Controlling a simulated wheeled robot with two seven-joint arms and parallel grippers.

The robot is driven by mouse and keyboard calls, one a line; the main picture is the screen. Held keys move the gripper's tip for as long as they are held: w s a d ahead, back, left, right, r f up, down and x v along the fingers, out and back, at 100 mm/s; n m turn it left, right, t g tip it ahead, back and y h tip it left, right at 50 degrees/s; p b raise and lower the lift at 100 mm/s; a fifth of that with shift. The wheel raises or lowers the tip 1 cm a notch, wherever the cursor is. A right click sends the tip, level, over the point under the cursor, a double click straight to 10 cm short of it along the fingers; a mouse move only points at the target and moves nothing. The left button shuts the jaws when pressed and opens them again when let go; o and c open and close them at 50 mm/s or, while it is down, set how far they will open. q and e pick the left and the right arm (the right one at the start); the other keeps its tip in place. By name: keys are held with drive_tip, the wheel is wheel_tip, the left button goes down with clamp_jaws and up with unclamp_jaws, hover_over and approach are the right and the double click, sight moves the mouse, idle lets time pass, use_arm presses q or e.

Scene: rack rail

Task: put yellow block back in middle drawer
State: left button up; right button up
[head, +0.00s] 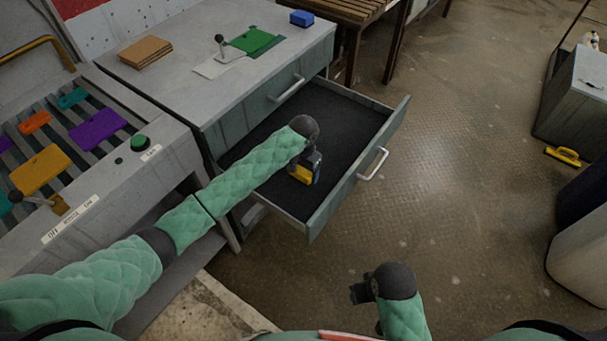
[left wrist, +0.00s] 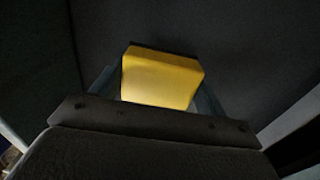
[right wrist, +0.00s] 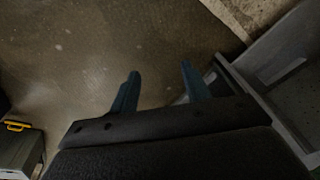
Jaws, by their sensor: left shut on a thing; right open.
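The yellow block (head: 301,174) is held in my left gripper (head: 307,172), which is shut on it. In the left wrist view the yellow block (left wrist: 162,78) sits between the two fingers, over a dark surface. The middle drawer (head: 340,205) is pulled out, with a dark lining and no other object visible inside. My left gripper and the block are over or inside this drawer; whether the block touches the drawer floor is unclear. My right gripper (head: 360,292) is open and empty above the floor; its fingers (right wrist: 158,92) stand apart in the right wrist view.
The cabinet top (head: 190,95) holds a brown stack (head: 145,51), a green piece (head: 253,41) and a blue block (head: 301,18). A rack with several coloured pieces (head: 97,129) stands at left. The drawer handle (head: 373,163) sticks out to the right.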

sight(303, 177)
use_arm(q)
wheel_tip(303, 177, down, 4)
drive_tip(key=shift+r+p, duration=0.25)
drive_tip(key=shift+p, duration=0.05)
drive_tip(key=shift+f, duration=0.15)
use_arm(e)
drive_tip(key=f, duration=0.2)
drive_tip(key=shift+w+f, duration=0.35)
drive_tip(key=shift+r, duration=0.1)
use_arm(q)
drive_tip(key=o, duration=0.5)
drive_tip(key=shift+f, duration=0.1)
drive_tip(key=o, duration=0.5)
drive_tip(key=shift+c, duration=0.2)
use_arm(e)
drive_tip(key=shift+f, duration=0.3)
